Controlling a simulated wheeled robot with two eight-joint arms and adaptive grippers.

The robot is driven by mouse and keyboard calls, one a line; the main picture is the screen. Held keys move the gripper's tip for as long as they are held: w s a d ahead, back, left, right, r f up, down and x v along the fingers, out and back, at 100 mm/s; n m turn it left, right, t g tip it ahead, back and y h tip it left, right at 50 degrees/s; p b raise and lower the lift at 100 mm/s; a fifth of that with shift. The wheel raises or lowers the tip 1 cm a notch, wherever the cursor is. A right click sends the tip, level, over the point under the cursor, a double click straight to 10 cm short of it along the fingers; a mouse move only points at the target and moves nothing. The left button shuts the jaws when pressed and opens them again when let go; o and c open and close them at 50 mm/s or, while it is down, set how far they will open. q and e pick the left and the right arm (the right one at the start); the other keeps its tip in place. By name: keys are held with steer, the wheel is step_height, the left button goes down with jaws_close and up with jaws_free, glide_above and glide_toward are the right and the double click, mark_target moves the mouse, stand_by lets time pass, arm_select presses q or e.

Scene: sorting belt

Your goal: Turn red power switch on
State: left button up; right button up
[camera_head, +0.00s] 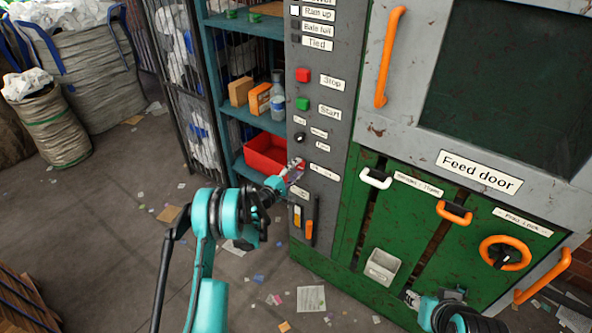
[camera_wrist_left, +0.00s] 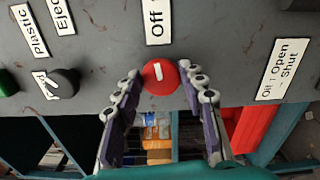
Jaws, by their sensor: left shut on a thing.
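The red power switch (camera_wrist_left: 159,76) is a round red knob with a short white mark, seen in the left wrist view. The mark stands close to upright in that picture, under a partly cropped label (camera_wrist_left: 157,20) that reads "Off". My left gripper (camera_head: 292,170) is at the grey control panel in the head view and covers most of the switch there. In the left wrist view the left gripper's fingers (camera_wrist_left: 161,84) are on both sides of the knob, shut on it. My right gripper (camera_head: 412,298) is low at the right, in front of the green machine; its finger opening is unclear.
The grey panel (camera_head: 328,95) also carries a red stop button (camera_head: 303,75), a green start button (camera_head: 302,104) and a black selector knob (camera_head: 299,137). A shelf with a red bin (camera_head: 266,154) stands left of it. Orange handles (camera_head: 389,57) stick out from the machine.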

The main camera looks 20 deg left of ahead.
arm_select(q)
steer(key=shift+m, duration=0.8)
steer(key=o, duration=1.2)
steer(key=shift+f, duration=0.1)
steer(key=shift+c, duration=0.2)
steer(key=v, duration=0.7)
steer(key=shift+s, duration=0.2)
